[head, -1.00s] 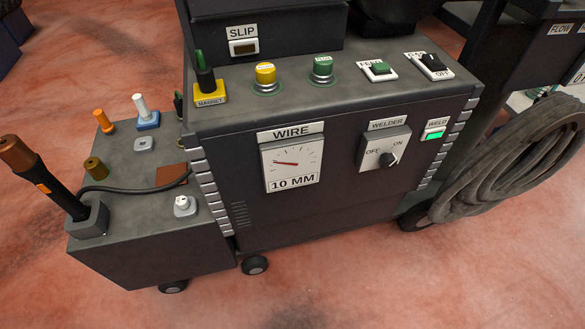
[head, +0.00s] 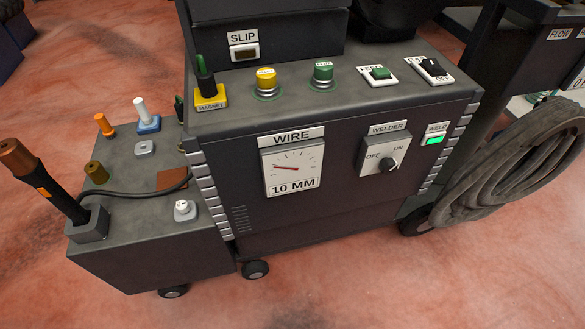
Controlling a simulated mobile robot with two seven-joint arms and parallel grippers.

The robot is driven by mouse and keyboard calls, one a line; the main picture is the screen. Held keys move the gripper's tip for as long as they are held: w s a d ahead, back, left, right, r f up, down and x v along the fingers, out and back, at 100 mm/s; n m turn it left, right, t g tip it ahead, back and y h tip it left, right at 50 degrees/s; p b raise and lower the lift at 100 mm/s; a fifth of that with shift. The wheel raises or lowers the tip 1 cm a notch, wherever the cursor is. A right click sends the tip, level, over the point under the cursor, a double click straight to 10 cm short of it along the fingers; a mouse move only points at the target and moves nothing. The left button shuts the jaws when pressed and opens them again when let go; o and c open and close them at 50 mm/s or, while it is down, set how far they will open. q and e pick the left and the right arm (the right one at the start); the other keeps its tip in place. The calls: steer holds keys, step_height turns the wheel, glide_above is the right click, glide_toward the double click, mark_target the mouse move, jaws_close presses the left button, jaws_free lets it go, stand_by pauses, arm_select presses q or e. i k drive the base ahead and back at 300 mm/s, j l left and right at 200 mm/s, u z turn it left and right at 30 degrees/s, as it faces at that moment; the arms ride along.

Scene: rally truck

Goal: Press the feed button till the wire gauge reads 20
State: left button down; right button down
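The wire gauge (head: 293,165) is a white dial under a WIRE label on the front of the dark welder cabinet (head: 330,212). Its readout says 10 MM, and its red needle points left. The feed button (head: 380,73) is a green block on a white plate on the cabinet top, right of centre. Its label is partly hidden by the button. Neither of my grippers shows in the head view, and nothing touches the button.
Yellow (head: 266,79) and green (head: 322,73) round buttons and a FLOW/OFF-style black switch (head: 432,67) share the top. A torch (head: 45,182) stands left; coiled hose (head: 510,165) hangs right.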

mark_target(379, 72)
steer(key=i+l+u, duration=0.1)
steer(key=l, duration=0.35)
steer(key=i+l+u, duration=0.15)
steer(key=l, duration=0.35)
steer(key=i+l+u, duration=0.1)
steer(key=l, duration=0.4)
steer(key=i+l+u, duration=0.1)
steer(key=i+l, duration=0.15)
steer(key=l, duration=0.25)
steer(key=l+u, duration=0.1)
steer(key=l, duration=0.4)
steer(key=i, duration=0.05)
